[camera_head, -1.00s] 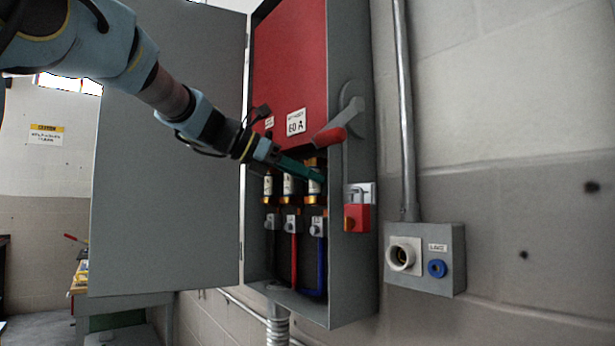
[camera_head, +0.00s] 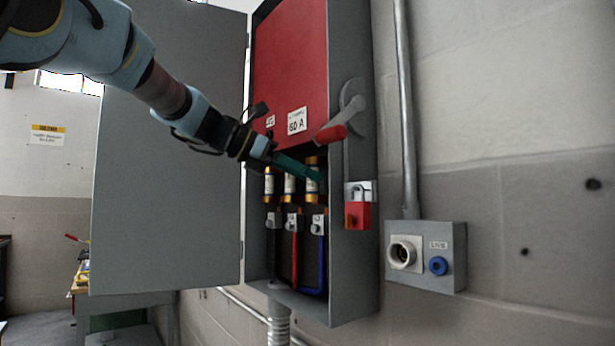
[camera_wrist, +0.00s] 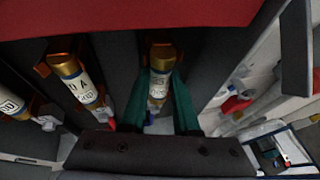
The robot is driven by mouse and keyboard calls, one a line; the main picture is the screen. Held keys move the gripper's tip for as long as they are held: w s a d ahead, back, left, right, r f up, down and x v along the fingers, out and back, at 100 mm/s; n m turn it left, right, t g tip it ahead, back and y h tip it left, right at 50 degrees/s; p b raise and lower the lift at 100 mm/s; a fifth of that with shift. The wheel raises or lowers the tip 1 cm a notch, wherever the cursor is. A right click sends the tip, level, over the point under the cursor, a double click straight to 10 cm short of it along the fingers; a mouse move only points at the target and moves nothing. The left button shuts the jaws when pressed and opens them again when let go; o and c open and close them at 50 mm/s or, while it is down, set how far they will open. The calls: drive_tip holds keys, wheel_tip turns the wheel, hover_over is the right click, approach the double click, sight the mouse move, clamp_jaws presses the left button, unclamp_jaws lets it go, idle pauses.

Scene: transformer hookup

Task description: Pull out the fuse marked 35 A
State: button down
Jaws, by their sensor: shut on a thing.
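Three fuses with gold end caps and pale labelled bodies stand side by side in the grey switch box. The left fuse (camera_head: 269,186), the middle fuse (camera_head: 289,186) and the right-hand fuse (camera_head: 312,190) show in the head view. My gripper (camera_head: 316,177), with green fingers, reaches in from the left to the right-hand fuse. In the wrist view, the fingers (camera_wrist: 157,100) are shut on either side of that fuse (camera_wrist: 158,85). Its label is partly legible, perhaps ending in 5. The middle fuse (camera_wrist: 78,82) has a label ending in "0 A". I cannot tell whether the held fuse sits in its clips.
A red cover panel (camera_head: 288,70) hangs just above the fuses. The box's right wall (camera_head: 355,265), switch handle (camera_head: 333,134) and red padlock (camera_head: 357,214) are close on the right. The open grey door (camera_head: 165,200) stands left, behind my arm. Cables run below.

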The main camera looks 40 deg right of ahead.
drive_tip(key=shift+w+a+b, duration=0.1)
drive_tip(key=shift+a+b, duration=0.7)
drive_tip(key=shift+a, duration=0.75)
drive_tip(key=shift+w+a+b, duration=0.1)
drive_tip(key=shift+a+b, duration=1.05)
drive_tip(key=shift+a, duration=1.3)
drive_tip(key=shift+f, duration=0.1)
